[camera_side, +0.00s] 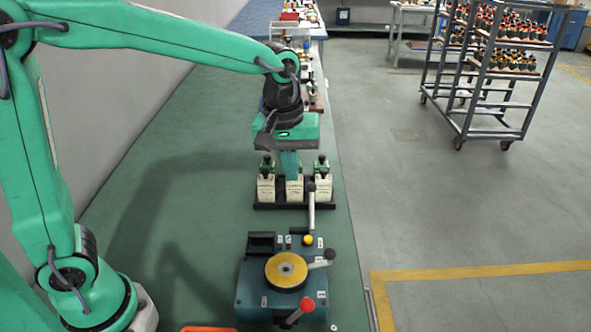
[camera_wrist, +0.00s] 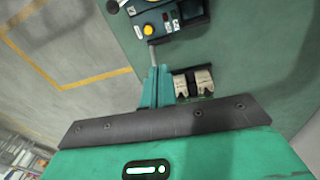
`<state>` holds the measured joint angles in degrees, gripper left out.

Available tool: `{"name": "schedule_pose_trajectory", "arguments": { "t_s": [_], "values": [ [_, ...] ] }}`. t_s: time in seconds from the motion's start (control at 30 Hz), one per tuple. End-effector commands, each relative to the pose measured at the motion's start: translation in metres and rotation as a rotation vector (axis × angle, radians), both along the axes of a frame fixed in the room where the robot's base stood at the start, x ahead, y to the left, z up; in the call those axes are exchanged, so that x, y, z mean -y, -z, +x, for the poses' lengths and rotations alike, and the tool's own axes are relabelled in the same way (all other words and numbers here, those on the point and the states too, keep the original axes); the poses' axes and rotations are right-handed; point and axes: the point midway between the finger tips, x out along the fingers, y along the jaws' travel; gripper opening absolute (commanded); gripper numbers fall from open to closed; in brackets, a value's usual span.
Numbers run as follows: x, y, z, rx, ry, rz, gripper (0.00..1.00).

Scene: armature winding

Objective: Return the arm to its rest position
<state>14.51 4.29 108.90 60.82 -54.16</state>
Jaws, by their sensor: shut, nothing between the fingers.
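My gripper (camera_side: 290,178) hangs from my green arm with its fingers pointing down, over a row of white containers with dark and green tops. Its fingers are shut together with nothing between them. In the side view they overlap the middle container (camera_side: 294,190); I cannot tell if they touch it. In the wrist view the closed fingers (camera_wrist: 155,72) show at the centre, with two containers (camera_wrist: 192,82) just to their right. The rest of the row is hidden there behind the fingers.
A black tray (camera_side: 295,206) holds the containers. In front stands a blue machine (camera_side: 252,292) with a yellow disc (camera_side: 286,270) and upright levers, one grey lever (camera_side: 311,212) rising near the containers. Small items line the bench behind. The green bench (camera_side: 180,220) is clear to the left.

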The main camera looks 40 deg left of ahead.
Motion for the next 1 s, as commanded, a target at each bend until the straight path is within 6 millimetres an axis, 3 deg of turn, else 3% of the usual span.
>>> {"name": "schedule_pose_trajectory", "arguments": {
  "t_s": [0.2,0.5,1.0],
  "values": [
    [-0.028,-0.022,-0.031,0.083,0.128,0.008,0.00],
    [-0.060,-0.039,-0.078,0.197,0.314,0.051,0.00],
    [-0.095,-0.034,-0.150,0.357,0.599,0.190,0.00]
  ]
}}
